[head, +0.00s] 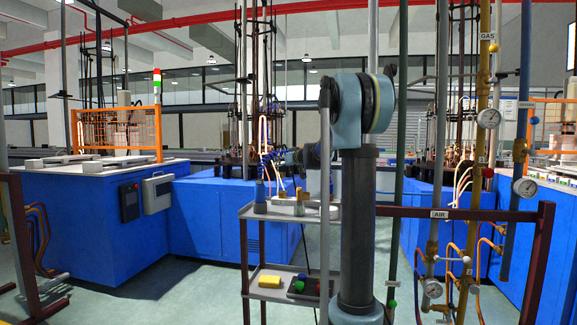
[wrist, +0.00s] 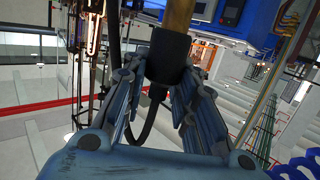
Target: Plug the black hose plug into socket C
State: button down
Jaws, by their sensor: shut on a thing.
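In the wrist view my gripper (wrist: 165,72) is shut on the black hose plug (wrist: 168,54), a short black cylinder held between the two finger tips. A brownish-gold rod or tube (wrist: 181,14) shows in line with the plug at the top edge; I cannot tell whether it is part of the plug. A black hose (wrist: 153,112) hangs in a curve behind the fingers. In the head view my arm's dark column hides much of the middle, and the grip cannot be made out. I cannot pick out socket C in either view.
A grey trolley (head: 257,212) stands left of my arm, with a yellow block (head: 270,281) on its lower shelf. A brass gas pipe (head: 479,130) with gauges and a dark red frame (head: 541,265) stand at right.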

aim_at(283, 172)
jog(key=shift+f, duration=2.7)
jog(key=shift+d+f, duration=0.1)
jog(key=shift+f, duration=1.55)
dwell(1.1)
jog(key=c, duration=1.2)
grip_release()
jog(key=shift+r, duration=4.45)
